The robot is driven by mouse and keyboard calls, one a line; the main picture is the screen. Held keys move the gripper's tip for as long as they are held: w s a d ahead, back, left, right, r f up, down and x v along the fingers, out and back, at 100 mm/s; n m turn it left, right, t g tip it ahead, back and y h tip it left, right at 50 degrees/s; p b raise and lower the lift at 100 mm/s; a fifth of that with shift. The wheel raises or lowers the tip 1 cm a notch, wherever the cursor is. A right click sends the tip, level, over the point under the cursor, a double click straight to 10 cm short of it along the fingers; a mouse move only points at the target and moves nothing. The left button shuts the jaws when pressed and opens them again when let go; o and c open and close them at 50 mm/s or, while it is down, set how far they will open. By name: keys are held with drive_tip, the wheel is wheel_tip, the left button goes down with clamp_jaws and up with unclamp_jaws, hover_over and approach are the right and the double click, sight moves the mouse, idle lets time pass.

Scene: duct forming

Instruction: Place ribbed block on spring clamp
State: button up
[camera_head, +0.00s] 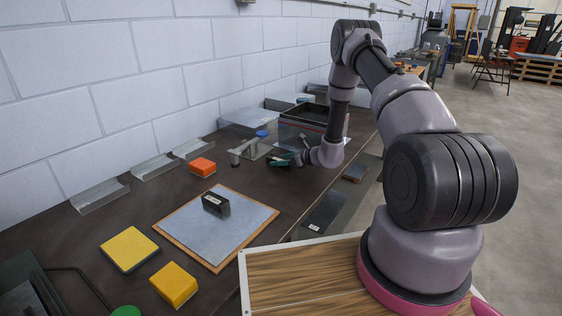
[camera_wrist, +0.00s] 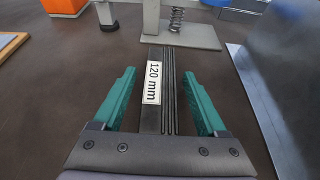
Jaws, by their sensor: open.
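The ribbed block (camera_wrist: 152,85), dark with a white "120 mm" label and lengthwise ribs, is between the two teal fingers of my gripper (camera_wrist: 158,74) in the wrist view. The fingers are open, with a gap showing on each side of the block. In the head view my gripper (camera_head: 283,160) is just right of the spring clamp (camera_head: 238,154), and I cannot clearly make out the block there. The clamp has a pale base plate, grey post and blue knob. In the wrist view its plate (camera_wrist: 200,37) and coil spring (camera_wrist: 176,19) lie just beyond the block.
A dark metal box (camera_head: 300,133) stands close behind my gripper. An orange block (camera_head: 202,167) is left of the clamp. Another dark labelled block (camera_head: 215,205) stands on a wood-edged grey board (camera_head: 185,230). Yellow blocks (camera_head: 130,249) and metal angles (camera_head: 100,196) lie farther left.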

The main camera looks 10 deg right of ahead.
drive_tip(key=v, duration=1.2)
drive_tip(key=shift+r, duration=0.15)
drive_tip(key=s+a+r+n+g, duration=0.2)
drive_tip(key=s+a+r+n, duration=0.15)
drive_tip(key=r, duration=0.55)
drive_tip(key=s+a+r+n+g+y, duration=0.1)
drive_tip(key=s+a+r+n+g, duration=0.1)
drive_tip(key=s+r+n, duration=0.45)
drive_tip(key=s+a+r+n+g, duration=0.1)
drive_tip(key=a+r+n+g, duration=0.15)
drive_tip(key=r, duration=0.85)
drive_tip(key=s+d+r+n+t+h, duration=0.2)
drive_tip(key=s+r, duration=0.5)
drive_tip(key=s, duration=0.4)
drive_tip(key=s+d+r+n+t+h, duration=0.2)
drive_tip(key=s+d+r+n+h, duration=0.2)
drive_tip(key=s, duration=0.7)
wheel_tip(320, 180, up, 4)
drive_tip(key=n+h, duration=0.2)
drive_tip(key=n, duration=0.2)
drive_tip(key=shift+f+h, duration=0.15)
drive_tip(key=shift+h, duration=0.15)
drive_tip(key=shift+s, duration=0.1)
